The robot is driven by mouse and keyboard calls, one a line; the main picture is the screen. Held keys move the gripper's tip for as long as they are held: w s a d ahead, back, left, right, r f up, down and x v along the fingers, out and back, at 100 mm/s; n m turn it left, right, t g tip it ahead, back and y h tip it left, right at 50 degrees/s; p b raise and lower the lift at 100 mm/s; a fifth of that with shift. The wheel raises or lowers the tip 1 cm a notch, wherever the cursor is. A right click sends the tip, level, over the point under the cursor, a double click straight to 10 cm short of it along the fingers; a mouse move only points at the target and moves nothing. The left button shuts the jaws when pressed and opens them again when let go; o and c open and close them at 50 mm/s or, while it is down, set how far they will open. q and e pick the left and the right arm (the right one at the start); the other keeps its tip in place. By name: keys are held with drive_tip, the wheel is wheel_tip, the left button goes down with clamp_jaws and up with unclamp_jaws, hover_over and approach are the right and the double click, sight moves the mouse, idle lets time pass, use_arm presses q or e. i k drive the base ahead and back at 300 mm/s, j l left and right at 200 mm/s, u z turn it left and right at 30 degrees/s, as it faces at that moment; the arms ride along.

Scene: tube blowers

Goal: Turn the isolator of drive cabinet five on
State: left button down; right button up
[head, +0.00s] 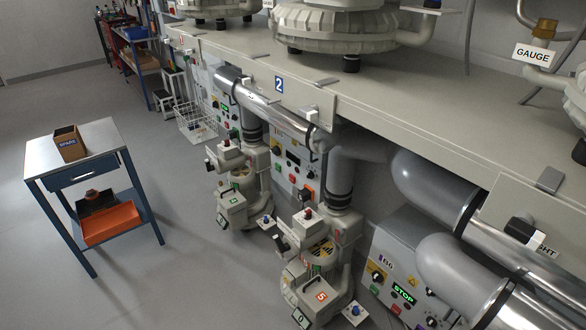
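No cabinet in the head view carries a label that I can clearly read as five. A grey cabinet (291,165) stands behind the pipes at the middle; its label is too small and partly hidden. It has a dark display, small coloured buttons and a red-orange switch (307,195) at its lower right, whose position I cannot tell. The cabinet at the lower right (408,255) is marked B6. It has a black knob on yellow (377,277) and a green STOP display (403,294). A blower unit (321,295) with a red 5 stands in front. Neither gripper is in view.
A blue-legged table (105,137) with a small box (68,143) and an orange tray (112,222) stands at the left. Large silver pipes (270,108) run in front of the cabinets. A wire basket (197,122) stands further back. The grey floor between table and blowers is clear.

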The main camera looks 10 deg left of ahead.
sight(276, 150)
drive_tip(key=i+j+z, duration=0.1)
drive_tip(key=z, duration=0.65)
drive_tip(key=i+j+z, duration=0.15)
drive_tip(key=j+z, duration=0.2)
drive_tip(key=j, duration=0.3)
drive_tip(key=j+z, duration=0.4)
drive_tip(key=j, duration=0.3)
drive_tip(key=j+z, duration=0.35)
drive_tip(key=j, duration=1.1)
drive_tip(key=k+j, duration=0.1)
drive_tip(key=j, duration=0.6)
drive_tip(key=j+z, duration=0.1)
drive_tip(key=j, duration=0.65)
drive_tip(key=k, duration=0.05)
